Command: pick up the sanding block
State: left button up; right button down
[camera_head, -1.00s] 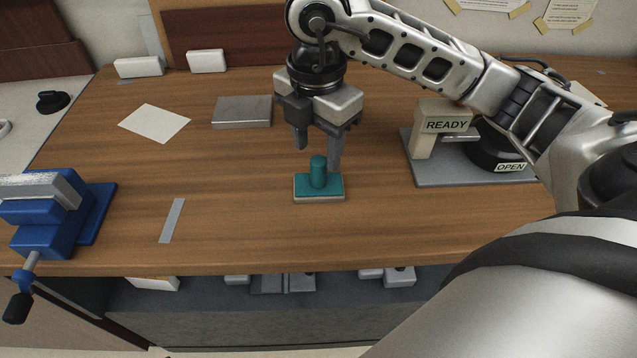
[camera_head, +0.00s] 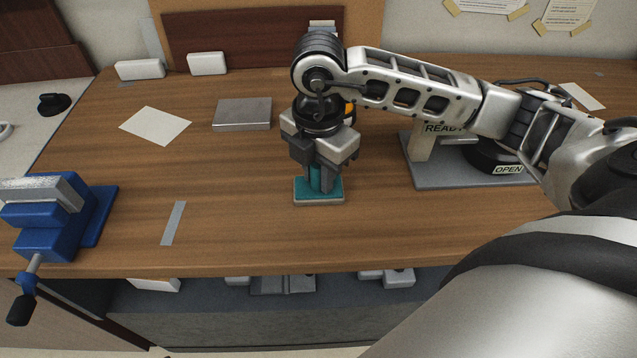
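The sanding block (camera_head: 333,190) has a teal top, a pale base and an upright teal knob. It lies flat on the wooden bench near the middle of the head view. My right gripper (camera_head: 321,180) points down over it, with its fingers low around the knob. The fingers look closed in on the knob, which they partly hide. The block still rests on the bench. My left gripper is not in view.
A blue vise (camera_head: 50,222) stands at the left bench edge. A grey metal slab (camera_head: 242,114) and a white paper (camera_head: 155,125) lie behind. A grey-based stand (camera_head: 432,178) with READY and OPEN labels is at right. Bare wood surrounds the block.

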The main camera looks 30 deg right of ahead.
jog(key=shift+r, duration=0.45)
notch_tip(320, 180, up, 3)
jog(key=shift+a+f+b, duration=0.1)
jog(key=shift+f+b, duration=0.05)
jog(key=shift+b, duration=0.25)
jog(key=s+a+r+p, duration=0.1)
jog(key=s+a+r, duration=0.6)
jog(key=s, duration=0.5)
notch_tip(320, 180, up, 2)
jog(key=shift+a+r, duration=0.15)
jog(key=shift+r, duration=0.05)
jog(key=c, duration=2.1)
grip_release()
jog(key=shift+w, duration=0.1)
